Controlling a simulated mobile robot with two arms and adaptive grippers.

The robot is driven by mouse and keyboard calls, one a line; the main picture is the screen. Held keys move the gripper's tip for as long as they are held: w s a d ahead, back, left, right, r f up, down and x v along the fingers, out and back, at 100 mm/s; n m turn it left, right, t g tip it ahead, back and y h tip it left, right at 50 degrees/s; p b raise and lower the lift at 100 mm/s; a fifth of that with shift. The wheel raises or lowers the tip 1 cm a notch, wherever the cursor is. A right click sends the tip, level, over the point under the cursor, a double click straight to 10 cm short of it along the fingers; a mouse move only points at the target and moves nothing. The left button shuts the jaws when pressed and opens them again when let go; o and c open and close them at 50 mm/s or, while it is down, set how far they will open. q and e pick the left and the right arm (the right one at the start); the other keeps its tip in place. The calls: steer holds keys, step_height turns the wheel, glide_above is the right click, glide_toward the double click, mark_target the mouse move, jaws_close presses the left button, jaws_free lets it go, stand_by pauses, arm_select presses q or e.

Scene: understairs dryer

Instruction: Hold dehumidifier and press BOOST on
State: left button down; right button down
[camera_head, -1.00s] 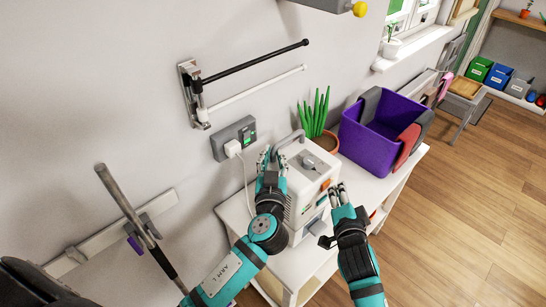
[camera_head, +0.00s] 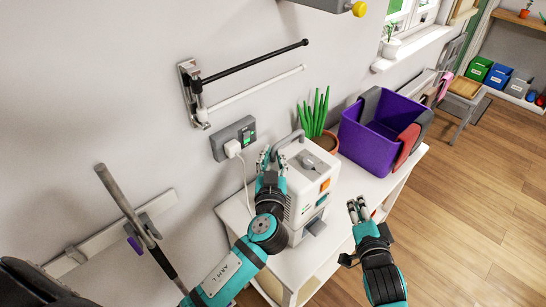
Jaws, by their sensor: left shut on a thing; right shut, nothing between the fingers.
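The dehumidifier (camera_head: 312,163) is a white box standing upright on a white shelf unit (camera_head: 233,214). It has a grey carrying handle and a dark knob on top. An orange patch (camera_head: 325,185) and a small green patch (camera_head: 306,209) show on its front face; any lettering is too small to read. My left gripper (camera_head: 270,157) is shut on the dehumidifier at its left side, near the handle; the exact contact is partly hidden by the gripper. My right gripper (camera_head: 357,207) is shut and empty, apart from the dehumidifier, to the right of its front.
A potted plant (camera_head: 318,117) and a purple bin (camera_head: 365,148) stand behind and right of the dehumidifier. A white cord runs to a wall socket (camera_head: 234,142). A rail with black and white bars (camera_head: 255,68) hangs above. Open floor lies right.

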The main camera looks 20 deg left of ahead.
arm_select(q)
steer(key=shift+r, duration=0.35)
steer(key=c, duration=1.2)
jaws_free()
steer(key=shift+s, duration=0.1)
steer(key=shift+f, duration=0.1)
steer(key=shift+s+d, duration=0.1)
steer(key=shift+s+d+f, duration=0.1)
steer(key=shift+s, duration=0.15)
steer(key=b+v, duration=0.6)
steer(key=v, duration=1.4)
steer(key=shift+s, duration=0.15)
